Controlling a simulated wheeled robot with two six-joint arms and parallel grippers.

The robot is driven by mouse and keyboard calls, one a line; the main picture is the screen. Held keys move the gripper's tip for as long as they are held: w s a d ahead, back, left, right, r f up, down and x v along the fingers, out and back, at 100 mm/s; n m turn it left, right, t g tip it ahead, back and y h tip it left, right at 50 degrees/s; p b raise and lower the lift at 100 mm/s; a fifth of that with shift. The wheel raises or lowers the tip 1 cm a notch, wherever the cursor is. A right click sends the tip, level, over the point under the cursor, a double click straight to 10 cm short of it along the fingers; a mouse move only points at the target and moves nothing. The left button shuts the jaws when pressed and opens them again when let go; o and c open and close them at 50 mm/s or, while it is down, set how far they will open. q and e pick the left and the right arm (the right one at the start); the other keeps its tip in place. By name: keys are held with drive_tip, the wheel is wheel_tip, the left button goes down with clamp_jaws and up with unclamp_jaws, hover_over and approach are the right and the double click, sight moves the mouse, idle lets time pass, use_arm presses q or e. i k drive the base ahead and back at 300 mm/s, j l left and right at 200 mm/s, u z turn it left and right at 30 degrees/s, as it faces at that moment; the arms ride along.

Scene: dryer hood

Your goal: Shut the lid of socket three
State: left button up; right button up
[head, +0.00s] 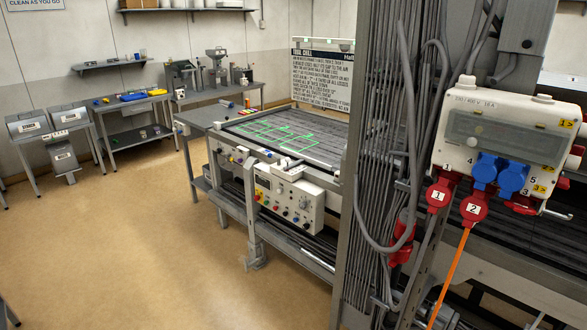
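A white socket box (505,135) with a clear window hangs on the steel frame at the right. Along its lower edge, red socket one (438,194) and red socket two (474,208) carry number tags. An orange cable (451,268) runs down from socket two. Blue sockets four (485,169) and five (513,178) sit above. Red socket three (521,206) is at the lower right, beside a small "3" tag. Only part of it shows below the blue socket. I cannot tell how its lid stands. Neither gripper is in view.
A grey upright with bundled cables (385,150) stands left of the box. A red connector (402,238) hangs there. A metal bar (556,213) juts out right of socket three. A machine table (290,135) and control box (289,200) stand left; open floor (130,240) lies beyond.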

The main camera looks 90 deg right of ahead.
sight(519, 207)
drive_tip(key=z, duration=3.95)
drive_tip(key=i+z, duration=0.35)
drive_tip(key=i, duration=0.15)
